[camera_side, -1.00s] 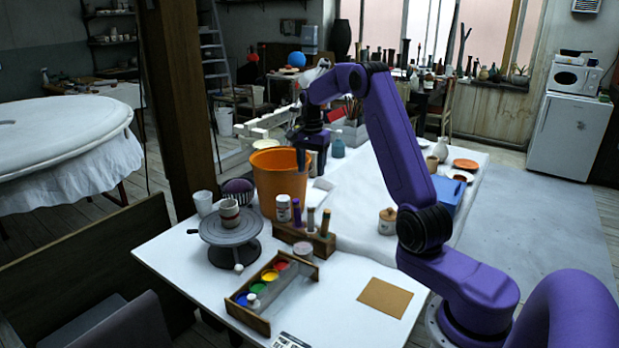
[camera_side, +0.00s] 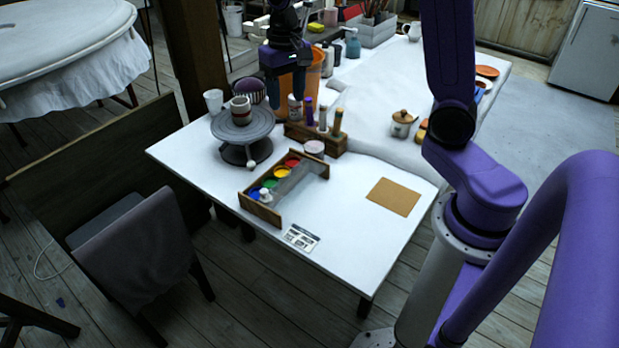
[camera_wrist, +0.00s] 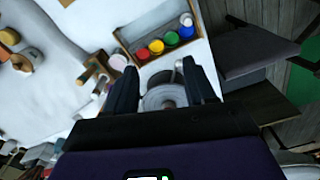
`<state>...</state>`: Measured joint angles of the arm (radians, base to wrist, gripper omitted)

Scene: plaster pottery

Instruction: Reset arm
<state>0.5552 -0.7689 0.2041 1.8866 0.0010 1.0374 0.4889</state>
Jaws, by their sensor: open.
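My gripper (camera_side: 285,94) hangs pointing down at the upper middle of the side view, in front of the orange bucket (camera_side: 315,72), and hides part of it. Its two dark fingers are apart with nothing seen held between them. In the wrist view my gripper (camera_wrist: 160,68) is also open, its fingers on either side of the grey turntable (camera_wrist: 158,97), which appears some way below. In the side view the turntable (camera_side: 236,134) stands left of my gripper with a banded cup (camera_side: 241,111) on it.
A wooden paint tray (camera_side: 262,212) with colored pots is near the front. A wooden holder (camera_side: 330,143) with several bottles stands behind it. A white cup (camera_side: 213,101), lidded jar (camera_side: 401,123) and brown board (camera_side: 393,197) are on the white table (camera_side: 350,250). The front right tabletop is mostly clear.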

